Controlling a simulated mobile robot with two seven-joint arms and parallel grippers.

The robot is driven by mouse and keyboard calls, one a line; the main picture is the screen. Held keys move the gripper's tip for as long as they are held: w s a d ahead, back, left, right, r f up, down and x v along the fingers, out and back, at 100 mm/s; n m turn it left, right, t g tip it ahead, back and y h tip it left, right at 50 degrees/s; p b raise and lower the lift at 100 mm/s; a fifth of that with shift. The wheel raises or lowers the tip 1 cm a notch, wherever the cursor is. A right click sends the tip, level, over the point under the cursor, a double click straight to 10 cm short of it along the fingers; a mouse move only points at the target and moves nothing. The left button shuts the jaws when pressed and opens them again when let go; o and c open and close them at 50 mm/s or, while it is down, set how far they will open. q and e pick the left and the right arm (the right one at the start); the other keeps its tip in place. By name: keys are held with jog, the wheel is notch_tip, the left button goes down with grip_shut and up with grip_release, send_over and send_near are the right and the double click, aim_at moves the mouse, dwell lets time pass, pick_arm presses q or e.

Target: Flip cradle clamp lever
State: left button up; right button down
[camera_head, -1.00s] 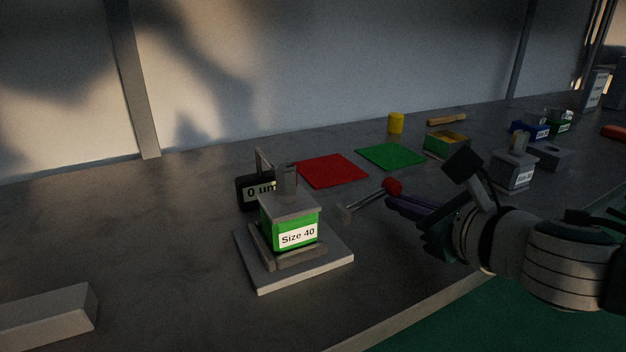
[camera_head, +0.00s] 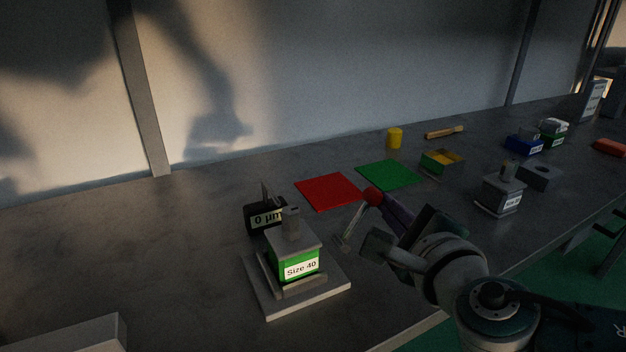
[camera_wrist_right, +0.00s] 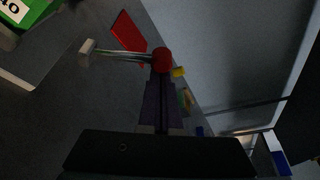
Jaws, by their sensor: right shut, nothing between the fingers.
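The clamp lever (camera_head: 355,222) is a thin metal rod with a red ball knob (camera_head: 372,196), rising at a tilt from a small grey foot right of the cradle (camera_head: 333,288). The cradle is a pale plate with grey rails around a green die block labelled "Size 40" (camera_head: 285,267). My right gripper (camera_head: 387,204) has its dark purple fingers shut and empty, with the tips at the knob. In the right wrist view the knob (camera_wrist_right: 161,60) sits just beyond the fingertips (camera_wrist_right: 160,78); I cannot tell whether they touch. My left gripper is not in view.
A black gauge reading "0 µm" (camera_head: 264,217) stands behind the cradle. Red (camera_head: 328,191) and green (camera_head: 390,174) mats lie farther back. A grey block (camera_head: 503,194) stands to the right, and a pale block (camera_head: 75,335) is at front left.

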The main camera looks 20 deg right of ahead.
aim_at(368, 190)
jog(key=a+r+n+p, duration=0.1)
jog(key=a+r+n+t+p, duration=0.1)
jog(key=n, duration=0.1)
jog(key=shift+s+a+h, duration=0.1)
jog(key=shift+a+h, duration=0.15)
jog(key=shift+h, duration=0.15)
jog(key=shift+a+n, duration=0.2)
jog(key=shift+n, duration=0.1)
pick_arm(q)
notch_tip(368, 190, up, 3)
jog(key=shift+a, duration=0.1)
pick_arm(e)
jog(key=shift+a+r, duration=0.15)
jog(key=shift+a, duration=0.3)
pick_arm(q)
jog(key=shift+p, duration=0.3)
pick_arm(e)
jog(key=shift+s, duration=0.1)
